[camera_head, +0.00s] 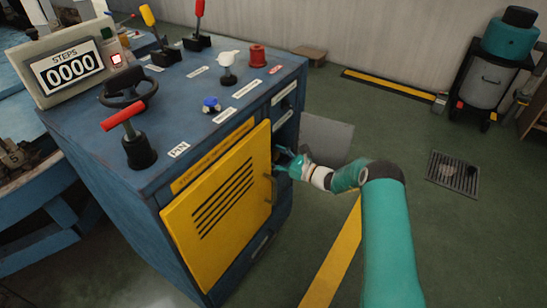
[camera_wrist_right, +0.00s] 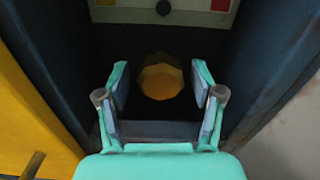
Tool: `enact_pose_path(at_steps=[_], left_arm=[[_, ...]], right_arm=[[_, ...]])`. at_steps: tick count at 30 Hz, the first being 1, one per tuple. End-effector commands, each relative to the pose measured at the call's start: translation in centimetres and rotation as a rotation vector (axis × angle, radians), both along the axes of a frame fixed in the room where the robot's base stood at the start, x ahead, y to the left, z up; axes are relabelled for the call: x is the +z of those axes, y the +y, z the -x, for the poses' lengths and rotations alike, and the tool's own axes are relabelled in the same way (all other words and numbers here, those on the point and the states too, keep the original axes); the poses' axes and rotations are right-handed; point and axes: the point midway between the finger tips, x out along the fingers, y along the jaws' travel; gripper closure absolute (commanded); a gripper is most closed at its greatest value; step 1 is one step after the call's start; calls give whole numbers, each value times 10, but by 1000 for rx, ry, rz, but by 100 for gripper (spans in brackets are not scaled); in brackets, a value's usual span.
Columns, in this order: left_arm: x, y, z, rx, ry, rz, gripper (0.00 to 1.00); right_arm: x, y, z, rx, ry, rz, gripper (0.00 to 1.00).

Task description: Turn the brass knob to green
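In the right wrist view, a faceted brass knob (camera_wrist_right: 160,78) sits inside a dark recess. My right gripper (camera_wrist_right: 160,97) is open, with one finger on each side of the knob in the picture; I see gaps between the fingers and the knob. Whether the fingers are level with it in depth, I cannot tell. A pale plate (camera_wrist_right: 195,17) above has a yellow patch, a red patch and a dark round spot; no green patch shows. In the head view my right gripper (camera_head: 288,165) is at the cabinet's side opening, and the knob is hidden. My left gripper is out of view.
The blue cabinet (camera_head: 105,183) has an open yellow door (camera_head: 220,205) close to the left of my right gripper. Several levers and buttons, a wheel and a counter (camera_head: 70,68) reading 0000 are on top. Green floor on the right is mostly clear.

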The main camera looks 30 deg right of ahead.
Motion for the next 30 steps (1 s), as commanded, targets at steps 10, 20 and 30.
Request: enact_pose_path(at_steps=[10, 20, 30], left_arm=[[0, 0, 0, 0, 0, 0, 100], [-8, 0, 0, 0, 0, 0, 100], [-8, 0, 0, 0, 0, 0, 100]], right_arm=[[0, 0, 1, 1, 0, 1, 90], [-1, 0, 1, 2, -25, 64, 90], [-1, 0, 1, 1, -26, 64, 30]])
